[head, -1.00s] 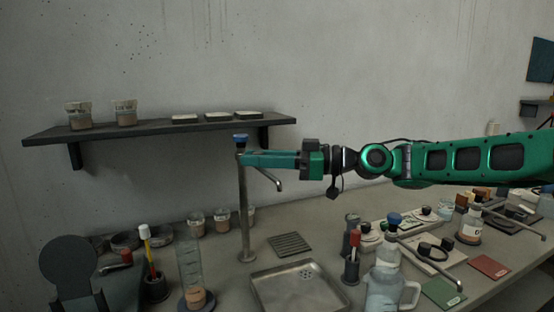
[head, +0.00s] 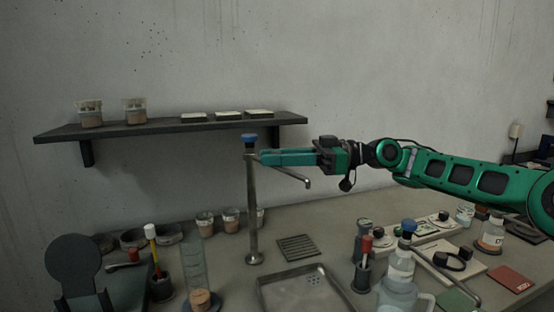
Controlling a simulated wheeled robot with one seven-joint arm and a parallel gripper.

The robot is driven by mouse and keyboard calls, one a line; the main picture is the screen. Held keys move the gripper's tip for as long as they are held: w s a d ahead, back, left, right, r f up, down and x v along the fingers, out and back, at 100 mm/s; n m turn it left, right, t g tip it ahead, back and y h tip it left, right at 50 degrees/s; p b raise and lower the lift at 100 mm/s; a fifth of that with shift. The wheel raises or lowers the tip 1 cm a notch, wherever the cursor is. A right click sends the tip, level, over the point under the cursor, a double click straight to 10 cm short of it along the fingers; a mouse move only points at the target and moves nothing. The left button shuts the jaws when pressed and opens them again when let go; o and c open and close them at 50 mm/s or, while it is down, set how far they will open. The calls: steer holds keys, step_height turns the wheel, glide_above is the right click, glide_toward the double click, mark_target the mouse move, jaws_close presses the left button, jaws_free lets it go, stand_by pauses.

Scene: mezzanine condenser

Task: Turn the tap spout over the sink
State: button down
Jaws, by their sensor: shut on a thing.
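The tap is a tall metal post (head: 252,215) with a blue cap (head: 249,138) on top, standing on the bench behind the sink. Its thin spout (head: 294,177) runs from the top of the post to the right and ends in a short downturned tip. The sink (head: 300,283) is a shallow metal basin in front of the post, cut by the lower frame edge. My gripper (head: 263,158) reaches in from the right and is shut on the spout close to the post; its fingers hide that part of the spout. The spout tip stays visible below the fingers.
A dark shelf (head: 170,128) with jars and flat dishes hangs on the wall behind the tap. A ribbed drain mat (head: 298,247) lies behind the sink. A measuring cylinder (head: 193,265) stands left of it, and a clear bottle (head: 399,278) stands to its right.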

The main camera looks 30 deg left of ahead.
steer(key=shift+w+r, duration=0.1)
steer(key=shift+w, duration=0.3)
steer(key=c, duration=1.5)
jaws_free()
steer(key=shift+w+d, duration=0.1)
steer(key=shift+c, duration=0.2)
steer(key=v, duration=1)
steer(key=shift+w+d, duration=0.2)
steer(key=shift+d, duration=0.15)
